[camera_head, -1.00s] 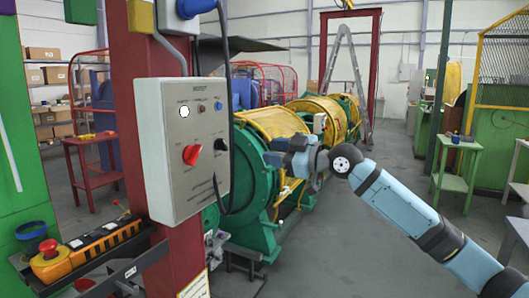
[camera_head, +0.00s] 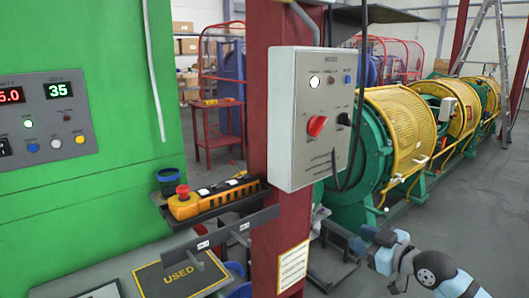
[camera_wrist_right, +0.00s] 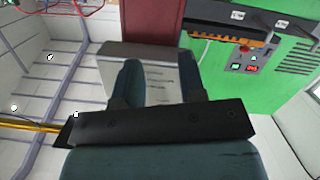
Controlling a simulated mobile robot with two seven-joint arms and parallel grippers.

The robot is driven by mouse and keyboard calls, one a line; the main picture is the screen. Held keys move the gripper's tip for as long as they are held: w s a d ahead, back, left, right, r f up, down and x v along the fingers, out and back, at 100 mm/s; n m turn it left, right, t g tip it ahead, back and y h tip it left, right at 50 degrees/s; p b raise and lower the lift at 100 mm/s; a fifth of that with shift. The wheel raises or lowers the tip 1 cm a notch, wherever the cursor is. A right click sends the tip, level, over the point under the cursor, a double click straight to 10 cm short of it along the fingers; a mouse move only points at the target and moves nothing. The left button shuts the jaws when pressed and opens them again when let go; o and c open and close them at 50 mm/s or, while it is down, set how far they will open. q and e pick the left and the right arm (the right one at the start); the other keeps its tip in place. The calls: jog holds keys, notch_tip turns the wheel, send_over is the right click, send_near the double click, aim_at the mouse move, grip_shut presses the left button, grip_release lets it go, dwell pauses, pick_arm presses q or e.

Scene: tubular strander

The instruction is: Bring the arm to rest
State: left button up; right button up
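My right arm (camera_head: 432,268) comes in from the lower right in the head view. It is low, in front of the green and yellow strander (camera_head: 395,125). My right gripper (camera_head: 364,241) is at its end, right of the red post and below the grey control box (camera_head: 310,118). In the right wrist view the gripper's two fingers (camera_wrist_right: 158,68) stand apart, and nothing is held between them. The grey box (camera_wrist_right: 160,82) shows behind the gap. My left gripper is not in view.
The red post (camera_head: 270,90) carries the box. An orange pendant (camera_head: 210,197) with a red button lies on a bracket shelf left of it. A green cabinet (camera_head: 90,190) with displays fills the left. A table with a "USED" mat (camera_head: 180,275) is below. Open floor (camera_head: 470,210) lies at right.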

jog(key=s+a+f+m+g+h, duration=0.1)
jog(key=s+a+f+m, duration=0.1)
jog(key=s+f, duration=0.55)
jog(key=s+a+f+m+h, duration=0.2)
jog(key=s+f, duration=0.3)
jog(key=f, duration=0.6)
jog(key=s+a+f+m+g+h, duration=0.1)
jog(key=s+f+m+h, duration=0.1)
jog(key=s+f, duration=0.6)
jog(key=s+f+m+g+h, duration=0.15)
jog(key=s+f, duration=0.25)
jog(key=s, duration=0.7)
pick_arm(q)
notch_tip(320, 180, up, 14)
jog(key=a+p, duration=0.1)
jog(key=p, duration=1.7)
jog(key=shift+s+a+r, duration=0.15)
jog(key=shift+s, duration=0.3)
pick_arm(e)
notch_tip(320, 180, up, 15)
jog(key=t, duration=0.1)
jog(key=shift+s+d, duration=0.25)
jog(key=shift+d, duration=0.2)
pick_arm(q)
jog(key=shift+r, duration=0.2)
